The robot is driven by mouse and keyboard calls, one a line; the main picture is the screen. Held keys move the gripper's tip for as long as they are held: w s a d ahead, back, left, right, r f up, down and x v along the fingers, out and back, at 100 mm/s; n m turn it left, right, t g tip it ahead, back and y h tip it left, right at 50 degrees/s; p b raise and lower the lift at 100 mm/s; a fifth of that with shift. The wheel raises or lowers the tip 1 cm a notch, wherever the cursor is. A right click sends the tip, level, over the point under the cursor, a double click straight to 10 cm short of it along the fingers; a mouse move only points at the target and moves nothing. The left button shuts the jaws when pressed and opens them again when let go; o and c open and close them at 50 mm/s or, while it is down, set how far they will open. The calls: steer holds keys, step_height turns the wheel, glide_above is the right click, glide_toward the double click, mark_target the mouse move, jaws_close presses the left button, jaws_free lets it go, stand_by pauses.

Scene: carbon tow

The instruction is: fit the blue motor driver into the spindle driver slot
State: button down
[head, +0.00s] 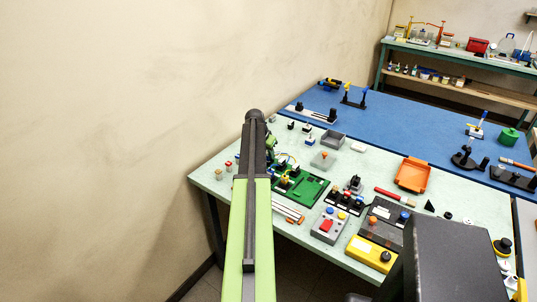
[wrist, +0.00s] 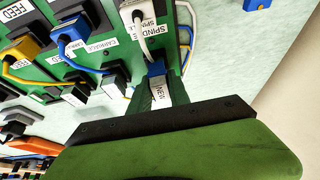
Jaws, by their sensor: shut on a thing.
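The blue motor driver (wrist: 156,69) with a white "NEW" label shows in the wrist view. It is between the green fingers of my gripper (wrist: 161,88), which are shut on it. Its blue end points toward the spindle position at the edge of the green board (wrist: 112,55). The spindle label (wrist: 143,27) is beside a white plug (wrist: 131,10) and a dark block. The spindle slot is not clearly visible, and I cannot tell whether the driver touches it. In the head view the green board (head: 314,188) lies right of my arm, which hides part of the work area.
A blue plug (wrist: 72,30) with a cable and a yellow plug (wrist: 22,46) stand on the board. White and blue cables run along its edge near the driver. In the head view, a grey control box (head: 329,226) and an orange tray (head: 413,174) are farther right.

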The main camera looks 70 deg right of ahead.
steer(key=shift+f+b, duration=0.5)
steer(key=shift+f, duration=0.05)
stand_by(0.4)
steer(key=shift+r, duration=0.15)
step_height(320, 180, up, 7)
steer(key=p, duration=0.7)
steer(key=shift+r, duration=0.1)
step_height(320, 180, down, 5)
steer(key=b, duration=0.4)
steer(key=shift+r, duration=0.15)
